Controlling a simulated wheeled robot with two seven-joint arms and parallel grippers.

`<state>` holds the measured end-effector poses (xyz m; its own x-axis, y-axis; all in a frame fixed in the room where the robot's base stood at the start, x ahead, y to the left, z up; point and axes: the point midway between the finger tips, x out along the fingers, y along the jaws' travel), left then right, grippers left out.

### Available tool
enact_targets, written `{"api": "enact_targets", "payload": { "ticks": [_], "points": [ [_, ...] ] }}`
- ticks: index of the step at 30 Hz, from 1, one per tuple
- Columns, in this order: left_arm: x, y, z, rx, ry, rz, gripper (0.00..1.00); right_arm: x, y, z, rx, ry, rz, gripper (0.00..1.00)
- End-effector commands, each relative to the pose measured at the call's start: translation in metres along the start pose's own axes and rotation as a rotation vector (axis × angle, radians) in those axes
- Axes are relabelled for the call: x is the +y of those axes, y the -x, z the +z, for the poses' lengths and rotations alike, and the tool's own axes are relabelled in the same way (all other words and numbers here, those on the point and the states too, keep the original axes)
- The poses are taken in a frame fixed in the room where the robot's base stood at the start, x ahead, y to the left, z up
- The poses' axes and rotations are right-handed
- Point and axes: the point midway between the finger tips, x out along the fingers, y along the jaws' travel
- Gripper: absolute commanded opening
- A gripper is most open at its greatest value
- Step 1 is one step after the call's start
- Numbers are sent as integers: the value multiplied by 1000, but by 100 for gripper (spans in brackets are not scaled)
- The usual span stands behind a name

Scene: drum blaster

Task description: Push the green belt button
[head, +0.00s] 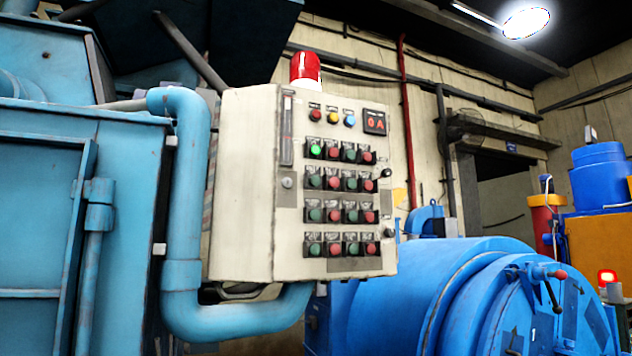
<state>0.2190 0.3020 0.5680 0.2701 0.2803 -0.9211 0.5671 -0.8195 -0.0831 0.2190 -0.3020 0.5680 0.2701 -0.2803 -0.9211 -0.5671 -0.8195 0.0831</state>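A cream control box (245,190) stands left of the middle in the head view, its button face turned to the right. The face carries rows of green and red buttons. The top-left green button (316,150) is brightly lit; the other green ones, such as the one beside it (349,154), look dark. The button labels are too small to read, so I cannot tell which is the belt button. Neither of my grippers is in view.
A red beacon (305,70) sits on top of the box. A thick light-blue pipe (187,200) runs down its left side and bends under it. A blue drum machine (450,290) stands at the lower right. The space before the button face looks clear.

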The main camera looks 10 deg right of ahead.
Motion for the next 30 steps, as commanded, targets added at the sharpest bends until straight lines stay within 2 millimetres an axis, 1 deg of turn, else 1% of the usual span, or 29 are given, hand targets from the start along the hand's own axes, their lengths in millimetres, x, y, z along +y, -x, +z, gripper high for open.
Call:
{"api": "enact_targets", "payload": {
  "ticks": [1,2,3,4,5,30],
  "points": [
    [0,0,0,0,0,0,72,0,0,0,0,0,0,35],
    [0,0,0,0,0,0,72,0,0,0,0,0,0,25],
    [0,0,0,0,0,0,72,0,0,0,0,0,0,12],
    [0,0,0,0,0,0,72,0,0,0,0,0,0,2],
    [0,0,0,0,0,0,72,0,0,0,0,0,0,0],
    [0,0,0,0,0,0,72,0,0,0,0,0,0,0]
  ]
}}
